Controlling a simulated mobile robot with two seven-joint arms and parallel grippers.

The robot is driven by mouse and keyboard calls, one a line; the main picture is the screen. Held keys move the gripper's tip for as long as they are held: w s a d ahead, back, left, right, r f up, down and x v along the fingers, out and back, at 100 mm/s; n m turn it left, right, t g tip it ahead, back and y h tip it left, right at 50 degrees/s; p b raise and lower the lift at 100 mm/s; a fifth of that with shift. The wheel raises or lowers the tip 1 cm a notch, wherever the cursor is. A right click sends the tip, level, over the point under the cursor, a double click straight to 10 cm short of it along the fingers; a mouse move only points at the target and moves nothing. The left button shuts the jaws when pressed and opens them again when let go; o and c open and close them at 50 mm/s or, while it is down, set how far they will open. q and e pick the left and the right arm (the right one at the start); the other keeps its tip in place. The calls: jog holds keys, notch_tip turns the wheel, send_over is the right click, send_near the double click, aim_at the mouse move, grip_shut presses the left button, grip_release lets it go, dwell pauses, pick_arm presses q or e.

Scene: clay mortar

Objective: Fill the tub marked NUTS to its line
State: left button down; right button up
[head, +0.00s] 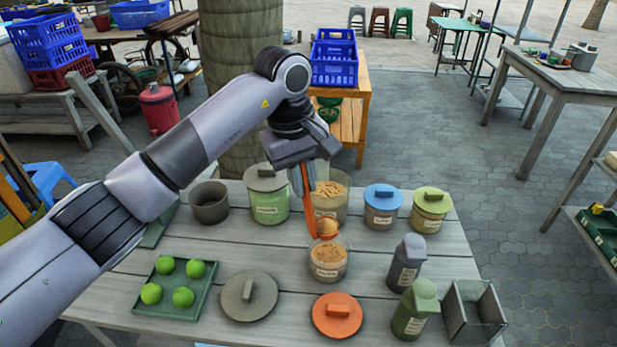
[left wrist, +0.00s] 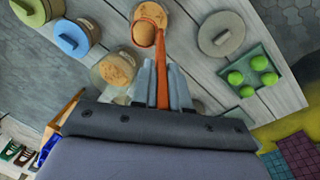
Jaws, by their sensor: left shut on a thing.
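My left gripper (head: 303,163) is shut on the handle of an orange scoop (head: 308,202). The scoop hangs down, and its bowl, with tan stuff in it, is at the mouth of an open clear tub (head: 329,272) partly filled with tan bits. I cannot tell if scoop and tub touch. Behind stands a larger open clear tub (head: 338,208) with pale brown pieces, partly hidden by the scoop and gripper. Labels are too small to read, so I cannot tell which tub says NUTS. The left wrist view shows the gripper (left wrist: 162,88) and scoop (left wrist: 162,50). My right gripper is out of view.
In front lie a tray (head: 160,302) of green fruit, a grey lid (head: 249,308) and an orange lid (head: 337,322). Two shakers (head: 406,268) and an open box (head: 474,318) stand right.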

pick_arm(q)
jog(key=shift+d, duration=0.45)
jog(key=s+a+f+t+h+b, duration=0.2)
jog(key=f+b, duration=0.5)
jog(key=b, duration=0.6)
jog(key=s+a+f+t+h+b, duration=0.3)
jog(key=a+f+t+h+b, duration=0.2)
jog(key=b, duration=0.7)
notch_tip(320, 180, down, 2)
jog(key=a+h, duration=0.2)
jog(key=h, duration=0.2)
jog(key=shift+s+a+h+b, duration=0.15)
jog(key=shift+s+h+b, duration=0.15)
jog(key=shift+s+b, duration=0.05)
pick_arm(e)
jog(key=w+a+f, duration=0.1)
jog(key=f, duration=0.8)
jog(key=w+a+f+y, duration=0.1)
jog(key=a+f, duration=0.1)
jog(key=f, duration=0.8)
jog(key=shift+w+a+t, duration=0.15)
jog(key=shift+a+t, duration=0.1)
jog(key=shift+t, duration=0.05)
pick_arm(q)
jog(key=shift+f, duration=0.1)
jog(key=shift+s, duration=0.1)
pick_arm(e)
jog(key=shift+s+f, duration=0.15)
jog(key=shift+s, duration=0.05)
